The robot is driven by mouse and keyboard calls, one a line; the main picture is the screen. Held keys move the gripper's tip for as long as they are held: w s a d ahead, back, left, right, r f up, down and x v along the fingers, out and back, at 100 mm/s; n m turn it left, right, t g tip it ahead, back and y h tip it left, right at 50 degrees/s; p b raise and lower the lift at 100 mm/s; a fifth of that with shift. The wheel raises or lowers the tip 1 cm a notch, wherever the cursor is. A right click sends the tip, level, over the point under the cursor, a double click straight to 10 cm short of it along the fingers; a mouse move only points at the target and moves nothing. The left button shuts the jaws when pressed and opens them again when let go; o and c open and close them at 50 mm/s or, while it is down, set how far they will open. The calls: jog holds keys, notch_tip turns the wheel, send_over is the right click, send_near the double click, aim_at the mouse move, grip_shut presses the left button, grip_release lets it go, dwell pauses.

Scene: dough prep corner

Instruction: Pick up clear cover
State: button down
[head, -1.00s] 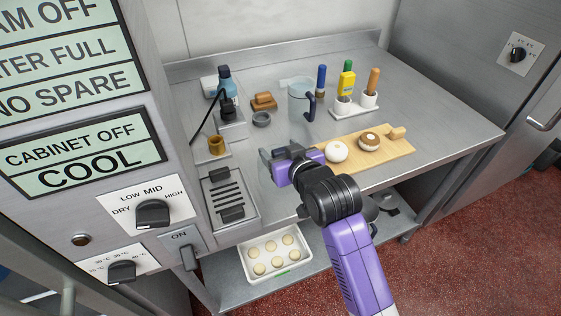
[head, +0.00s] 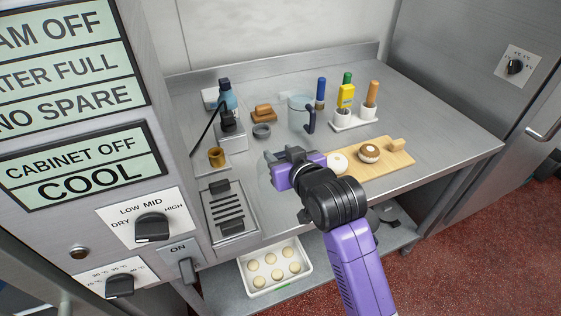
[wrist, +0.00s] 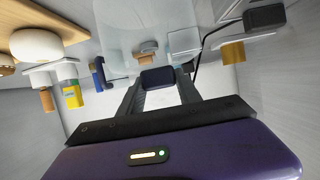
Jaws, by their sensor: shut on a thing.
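The clear cover shows only faintly, as a see-through shape beside the fingers in the head view (head: 265,181) and as a pale sheet ahead of them in the wrist view (wrist: 132,28). Its outline is hard to trace. My gripper (head: 276,160) is over the front middle of the steel counter, left of the board. In the wrist view, my gripper (wrist: 158,86) has a dark knob (wrist: 157,77) between its fingertips, and it is shut on this knob of the cover. I cannot tell how far the cover is above the counter.
A wooden board (head: 398,160) with a white bun (head: 338,162) and a brown-topped bun (head: 369,153) lies right of my gripper. A vented unit (head: 229,214) is left.

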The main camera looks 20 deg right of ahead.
notch_tip(320, 180, up, 17)
jog(key=shift+r, duration=0.15)
dwell(0.4)
notch_tip(320, 180, up, 5)
jog(key=p, duration=0.5)
